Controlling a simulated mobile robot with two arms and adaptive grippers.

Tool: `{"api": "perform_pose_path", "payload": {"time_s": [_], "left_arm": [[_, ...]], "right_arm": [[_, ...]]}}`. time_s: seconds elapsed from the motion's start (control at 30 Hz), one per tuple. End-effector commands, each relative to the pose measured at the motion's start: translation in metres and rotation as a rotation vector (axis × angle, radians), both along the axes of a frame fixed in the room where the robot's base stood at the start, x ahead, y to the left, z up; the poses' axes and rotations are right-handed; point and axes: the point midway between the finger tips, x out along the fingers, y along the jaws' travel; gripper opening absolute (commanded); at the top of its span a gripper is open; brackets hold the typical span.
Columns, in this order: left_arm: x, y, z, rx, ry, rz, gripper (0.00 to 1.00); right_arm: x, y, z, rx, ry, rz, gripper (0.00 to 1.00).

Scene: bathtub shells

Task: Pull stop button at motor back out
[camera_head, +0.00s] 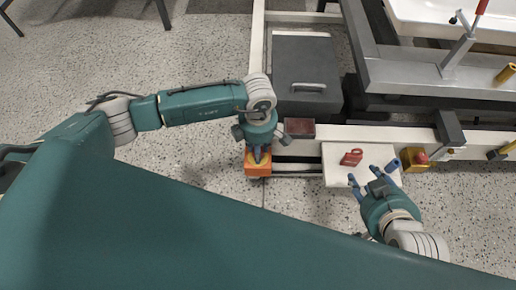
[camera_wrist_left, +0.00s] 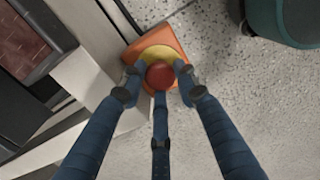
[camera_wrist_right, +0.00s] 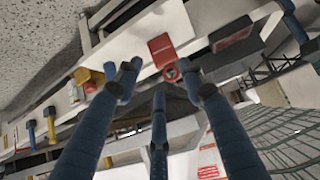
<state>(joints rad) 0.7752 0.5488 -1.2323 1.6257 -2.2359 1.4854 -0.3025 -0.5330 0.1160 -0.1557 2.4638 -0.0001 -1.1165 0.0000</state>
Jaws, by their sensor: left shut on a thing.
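A red stop button (camera_wrist_left: 160,76) with a yellow ring sits on an orange box (camera_wrist_left: 126,52). In the head view the orange box (camera_head: 257,168) is at the front edge of the white frame, with the button mostly hidden under my left gripper (camera_head: 257,152). In the left wrist view the fingers of my left gripper (camera_wrist_left: 160,80) are closed around the red button from several sides. My right gripper (camera_head: 370,180) is open and empty, with its fingers spread, just in front of a white panel. It also shows in the right wrist view (camera_wrist_right: 160,85).
A red padlock (camera_head: 351,158) lies on the white panel (camera_head: 335,177) close to my right fingers. A yellow box (camera_head: 411,160) with another red button is right of it. A dark grey box (camera_head: 306,72) stands behind.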

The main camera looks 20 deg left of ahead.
Motion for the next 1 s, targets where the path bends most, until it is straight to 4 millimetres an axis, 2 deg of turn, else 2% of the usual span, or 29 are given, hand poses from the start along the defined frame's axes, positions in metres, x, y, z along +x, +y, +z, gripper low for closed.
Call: {"api": "perform_pose_path", "payload": {"time_s": [0.8, 0.83, 0.9, 1.0], "left_arm": [[0.0, 0.0, 0.006, 0.0, -0.001, 0.001, 0.04], [0.0, 0.0, 0.006, 0.0, -0.001, 0.001, 0.36], [0.0, 0.0, 0.006, 0.0, -0.001, 0.001, 0.5], [0.0, 0.0, 0.006, 0.0, 0.0, 0.001, 0.5]], "right_arm": [[-0.022, -0.007, -0.014, -0.02, 0.097, -0.009, 0.4], [-0.022, -0.008, -0.014, -0.021, 0.099, -0.009, 0.4], [-0.022, -0.008, -0.014, -0.02, 0.098, -0.009, 0.4], [-0.021, -0.008, -0.014, -0.02, 0.095, -0.009, 0.4]]}}
